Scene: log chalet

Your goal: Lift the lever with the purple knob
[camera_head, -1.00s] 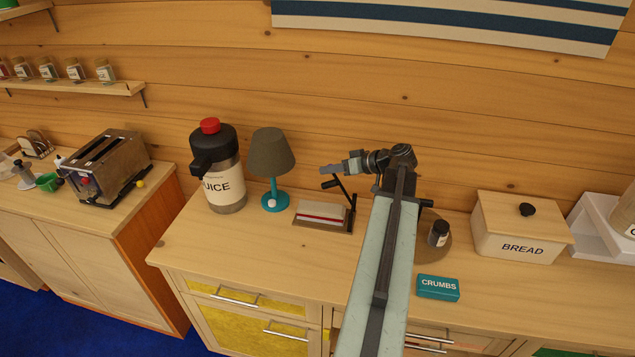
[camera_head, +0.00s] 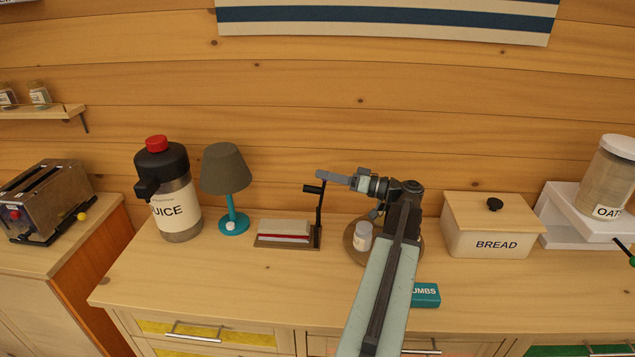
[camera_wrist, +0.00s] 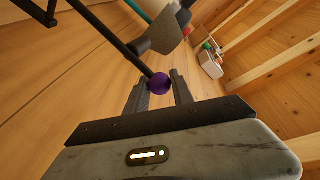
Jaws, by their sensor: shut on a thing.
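The lever (camera_head: 320,212) is a thin black rod. It stands nearly upright at the right end of a low brown stand (camera_head: 262,244) holding a white and red block. A short black crossbar sticks out left near its top. In the wrist view the rod (camera_wrist: 122,45) runs down to the round purple knob (camera_wrist: 158,83), which sits between the fingertips. My gripper (camera_head: 332,177) is at the top of the lever in the head view, and it also shows in the wrist view (camera_wrist: 160,91), shut on the knob. The knob is hidden in the head view.
A teal lamp (camera_head: 226,172) and a juice jug (camera_head: 170,195) stand left of the lever. A small jar (camera_head: 362,236) on a round board, a teal crumbs box (camera_head: 426,295) and a bread box (camera_head: 489,230) are to the right. The counter front is clear.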

